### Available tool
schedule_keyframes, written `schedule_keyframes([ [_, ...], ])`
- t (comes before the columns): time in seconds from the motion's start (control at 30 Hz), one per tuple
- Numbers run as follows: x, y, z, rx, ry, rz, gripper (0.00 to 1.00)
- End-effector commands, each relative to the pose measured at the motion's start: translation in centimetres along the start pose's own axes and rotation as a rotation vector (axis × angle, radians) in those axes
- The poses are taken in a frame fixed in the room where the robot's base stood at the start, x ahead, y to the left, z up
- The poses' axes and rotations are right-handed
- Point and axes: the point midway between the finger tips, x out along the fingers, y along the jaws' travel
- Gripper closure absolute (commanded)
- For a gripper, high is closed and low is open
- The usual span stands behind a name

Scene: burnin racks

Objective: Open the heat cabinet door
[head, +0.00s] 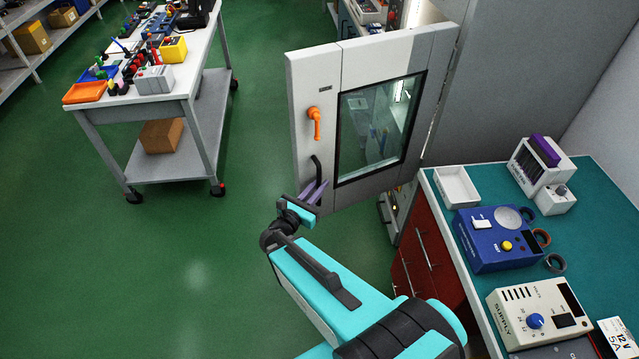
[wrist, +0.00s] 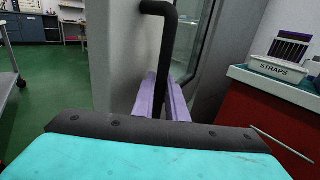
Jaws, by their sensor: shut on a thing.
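The heat cabinet door (head: 308,82) is pale grey with a dark-framed window (head: 378,125), and it stands swung well open from the grey cabinet (head: 500,95). An orange lever (head: 315,121) on it points down. Below the lever is a black bar handle (head: 317,167), which also shows in the wrist view (wrist: 167,60). My gripper (head: 314,190) has purple fingers and is shut on the lower part of this black handle. In the wrist view the fingers (wrist: 162,98) lie on both sides of the bar. The cabinet's inside is mostly hidden behind the door.
A bench with a teal top (head: 433,205) and red drawers (head: 425,250) stands to the right, close to the door. A wheeled cart (head: 206,100) with parts stands at the left. Green floor (head: 200,270) lies clear between them.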

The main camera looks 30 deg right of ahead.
Motion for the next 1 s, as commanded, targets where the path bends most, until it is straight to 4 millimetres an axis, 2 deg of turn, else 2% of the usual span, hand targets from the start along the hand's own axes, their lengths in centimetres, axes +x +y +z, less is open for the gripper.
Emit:
schedule_keyframes([
  [0.3, 0.1, -0.1, 0.1, 0.001, -0.004, 0.000, 1.00],
  [0.33, 0.1, -0.1, 0.1, 0.001, -0.004, 0.000, 0.86],
  [0.43, 0.1, -0.1, 0.1, 0.001, -0.003, 0.000, 0.69],
  [0.8, 0.0, -0.1, 0.0, 0.000, 0.000, 0.000, 0.69],
  [1.0, -0.9, -0.1, -0.1, 0.001, -0.001, 0.001, 0.69],
])
